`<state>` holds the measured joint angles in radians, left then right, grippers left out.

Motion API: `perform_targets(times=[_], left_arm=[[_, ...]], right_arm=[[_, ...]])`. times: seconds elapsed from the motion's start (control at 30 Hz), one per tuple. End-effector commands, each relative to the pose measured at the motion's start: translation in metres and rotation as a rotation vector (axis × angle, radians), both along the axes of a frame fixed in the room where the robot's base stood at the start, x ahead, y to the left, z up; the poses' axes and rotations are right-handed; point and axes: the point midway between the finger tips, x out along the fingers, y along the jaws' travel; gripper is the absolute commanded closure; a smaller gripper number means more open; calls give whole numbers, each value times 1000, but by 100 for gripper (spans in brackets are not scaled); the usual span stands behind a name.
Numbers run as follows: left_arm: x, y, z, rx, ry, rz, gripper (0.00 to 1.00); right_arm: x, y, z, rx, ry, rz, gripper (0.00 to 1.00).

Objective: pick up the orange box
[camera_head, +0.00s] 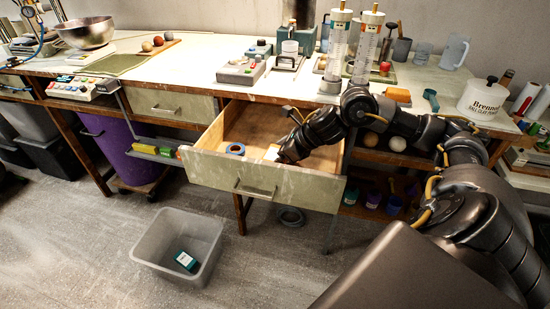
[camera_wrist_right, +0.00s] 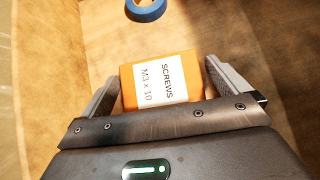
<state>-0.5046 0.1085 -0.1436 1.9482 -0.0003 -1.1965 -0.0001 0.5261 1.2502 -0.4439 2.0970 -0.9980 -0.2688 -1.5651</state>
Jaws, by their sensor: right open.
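The orange box (camera_wrist_right: 128,82) lies in the open drawer (camera_head: 258,187), with a white label reading "SCREWS M3 x 10" facing up. In the head view only a small part of the box (camera_head: 271,153) shows beside my right gripper (camera_head: 284,150). My right gripper reaches down into the drawer. In the right wrist view its two fingers stand apart, one on each side of the box, with a small gap visible at the right finger. Whether the left finger touches the box is unclear. My left gripper is out of view.
A blue ring (camera_wrist_right: 146,9), also in the head view (camera_head: 235,149), lies in the drawer beyond the box. The drawer walls surround my right gripper. A grey bin (camera_head: 150,246) with a teal box (camera_head: 186,260) stands on the floor below. The workbench top (camera_head: 205,52) holds several tools and containers.

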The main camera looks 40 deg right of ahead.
Motion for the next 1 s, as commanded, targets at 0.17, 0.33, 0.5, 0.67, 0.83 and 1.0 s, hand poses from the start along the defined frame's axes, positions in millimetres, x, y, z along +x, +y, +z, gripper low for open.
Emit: perform_targets(times=[0.17,0.33,0.5,0.67,0.83,1.0], left_arm=[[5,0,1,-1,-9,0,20],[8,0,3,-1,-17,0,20],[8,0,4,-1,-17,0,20],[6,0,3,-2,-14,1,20],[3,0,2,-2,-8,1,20],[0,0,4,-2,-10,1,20]], right_arm=[[3,1,-3,-2,-1,1,0],[3,1,-3,-1,-1,0,7],[3,1,-3,-1,-1,0,29],[3,1,-2,-1,-2,0,47],[3,1,-2,0,-2,0,47],[4,1,14,-1,-7,1,47]])
